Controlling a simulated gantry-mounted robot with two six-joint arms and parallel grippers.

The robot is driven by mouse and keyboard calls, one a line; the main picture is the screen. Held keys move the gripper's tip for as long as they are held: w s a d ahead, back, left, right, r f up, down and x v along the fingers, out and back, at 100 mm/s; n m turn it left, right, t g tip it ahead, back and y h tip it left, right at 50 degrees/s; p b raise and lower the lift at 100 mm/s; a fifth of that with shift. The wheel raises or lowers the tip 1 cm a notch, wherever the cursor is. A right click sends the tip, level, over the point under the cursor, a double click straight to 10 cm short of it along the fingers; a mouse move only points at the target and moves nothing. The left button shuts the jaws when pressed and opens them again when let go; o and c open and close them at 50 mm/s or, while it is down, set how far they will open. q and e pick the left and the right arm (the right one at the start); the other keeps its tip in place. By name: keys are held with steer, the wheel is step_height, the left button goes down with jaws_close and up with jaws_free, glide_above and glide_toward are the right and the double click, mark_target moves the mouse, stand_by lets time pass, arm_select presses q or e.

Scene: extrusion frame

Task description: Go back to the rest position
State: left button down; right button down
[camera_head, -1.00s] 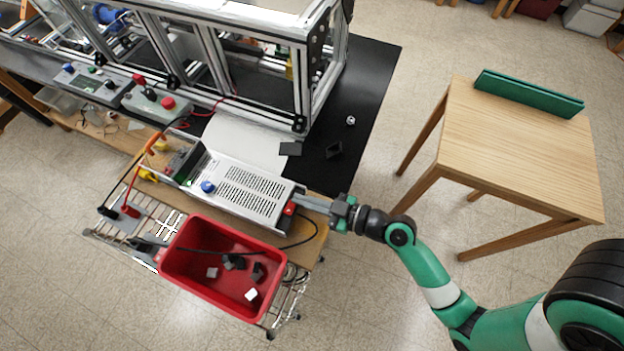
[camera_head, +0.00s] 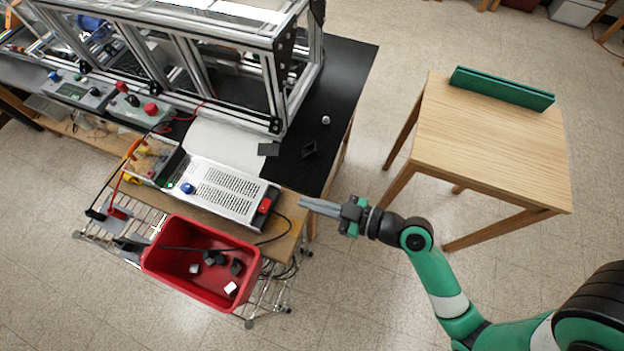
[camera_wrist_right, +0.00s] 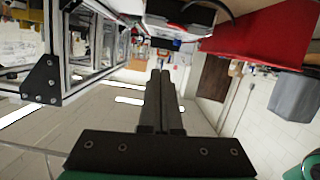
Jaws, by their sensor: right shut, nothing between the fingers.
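My right gripper (camera_head: 303,203) is in the head view, in the air just right of the power supply, its fingers pointing left and holding nothing. In the right wrist view its two fingers (camera_wrist_right: 161,75) lie side by side, closed together. The silver vented power supply (camera_head: 222,190) stands on a wooden board, with a red switch (camera_head: 265,206) at its right end. The fingertips are apart from the switch. My left gripper is not in either current view.
A red bin (camera_head: 160,262) with several small blocks sits on a wire cart left of the gripper. The extrusion frame (camera_head: 281,85) stands on a black-topped bench (camera_head: 345,85). A wooden table (camera_head: 500,150) with a green panel (camera_head: 500,88) is at right. Open floor lies between.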

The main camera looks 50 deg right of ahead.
steer(key=shift+s, duration=0.15)
steer(key=shift+a, duration=0.1)
stand_by(0.4)
